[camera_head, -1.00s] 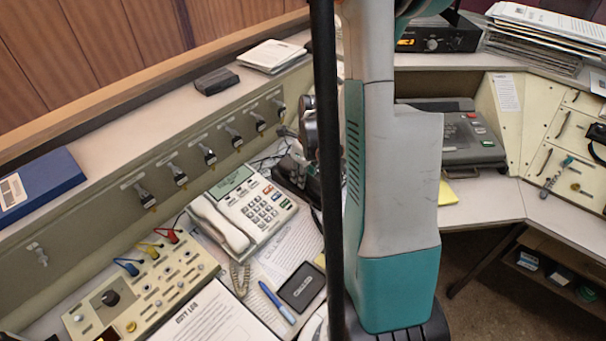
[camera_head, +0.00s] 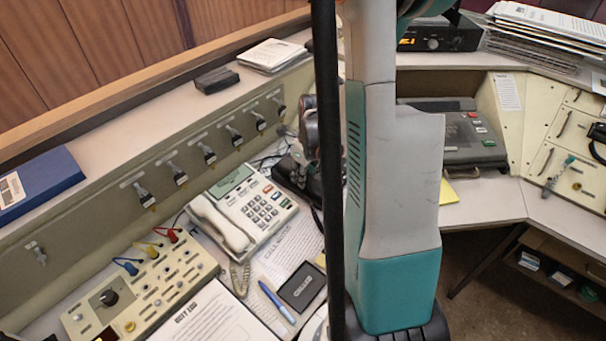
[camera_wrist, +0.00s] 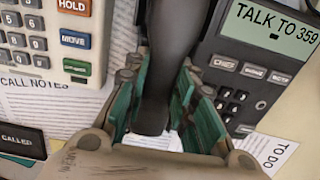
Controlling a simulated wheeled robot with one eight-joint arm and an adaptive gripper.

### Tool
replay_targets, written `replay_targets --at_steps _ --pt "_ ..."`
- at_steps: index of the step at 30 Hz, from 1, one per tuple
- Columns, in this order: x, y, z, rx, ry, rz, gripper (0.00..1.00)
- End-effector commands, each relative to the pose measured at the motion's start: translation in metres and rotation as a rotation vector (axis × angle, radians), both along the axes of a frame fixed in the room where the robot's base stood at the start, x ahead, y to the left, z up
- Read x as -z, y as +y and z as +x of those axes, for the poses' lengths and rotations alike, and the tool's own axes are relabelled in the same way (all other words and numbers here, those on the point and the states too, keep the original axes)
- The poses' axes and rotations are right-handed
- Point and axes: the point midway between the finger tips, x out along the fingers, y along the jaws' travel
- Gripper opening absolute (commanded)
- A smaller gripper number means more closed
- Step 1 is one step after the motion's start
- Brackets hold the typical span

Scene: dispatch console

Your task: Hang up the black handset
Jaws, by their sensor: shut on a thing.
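The black handset (camera_wrist: 172,45) runs lengthwise between the teal-padded fingers of my gripper (camera_wrist: 160,85) in the wrist view. My gripper is shut on it. The black phone (camera_wrist: 236,78), with a green display reading "TALK TO 359", is just right of the handset. I cannot tell whether the handset touches its cradle, which is hidden. In the head view, my gripper (camera_head: 307,128) is partly behind a dark pole, low over the black phone (camera_head: 290,172); the handset is hard to make out there.
The white phone (camera_head: 243,212) with its own handset stands left of the black phone. Note papers, a blue pen (camera_head: 277,302) and a dark "CALLED" pad (camera_head: 302,287) lie in front. A switch panel (camera_head: 140,287) is at lower left. A grey machine (camera_head: 455,140) stands to the right.

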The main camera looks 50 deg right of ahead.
Motion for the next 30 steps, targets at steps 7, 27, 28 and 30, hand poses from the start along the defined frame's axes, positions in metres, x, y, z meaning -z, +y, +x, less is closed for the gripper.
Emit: replay_targets --at_steps 7,27,28,30 --pt "0.0012 0.0000 0.0002 0.000 0.000 0.000 0.00" --pt "0.0063 0.0000 0.0010 0.000 0.000 0.000 0.47" --pt "0.0063 0.0000 0.0010 0.000 0.000 0.000 0.47" --pt "0.0064 -0.0001 0.0010 0.000 0.000 0.000 0.47"
